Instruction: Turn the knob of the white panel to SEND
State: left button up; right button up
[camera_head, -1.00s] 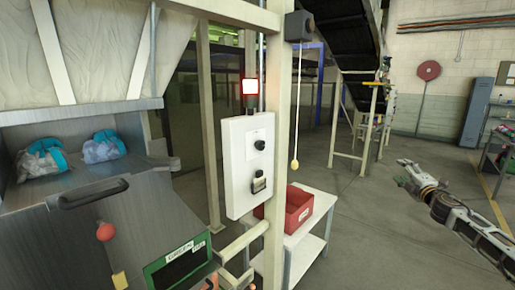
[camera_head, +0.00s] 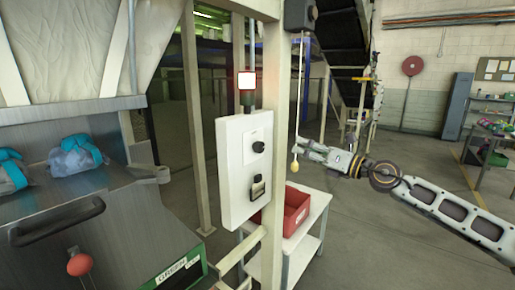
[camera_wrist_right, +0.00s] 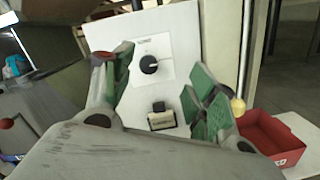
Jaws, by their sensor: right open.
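The white panel (camera_head: 244,180) is fixed to a cream post in the head view, with a black round knob (camera_head: 258,146) on its upper part. A black-framed switch (camera_head: 258,188) sits below the knob. In the right wrist view the knob (camera_wrist_right: 149,64) shows between the fingers, on a white plate with small lettering too blurred to read. My right gripper (camera_head: 306,146) is to the right of the panel and apart from it. Its green-padded fingers (camera_wrist_right: 160,92) are open and empty, facing the panel. My left gripper is not in view.
A lit red-and-white lamp (camera_head: 246,82) stands above the panel. A cord with a yellow ball (camera_head: 294,167) hangs close to my right gripper. A red bin (camera_head: 297,210) sits on a white table below. A metal chute with blue-and-white bags (camera_head: 78,157) is at left.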

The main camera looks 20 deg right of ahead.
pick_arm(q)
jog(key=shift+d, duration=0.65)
pick_arm(e)
jog(key=shift+s+a+f+n+g, duration=0.2)
jog(key=shift+a+f+n+g, duration=0.35)
jog(key=shift+n, duration=0.25)
jog(key=shift+s+a+f+n+g, duration=0.15)
jog(key=shift+a+f+n+g, duration=0.2)
jog(key=shift+a+f+n, duration=0.35)
jog(key=shift+d+r, duration=0.15)
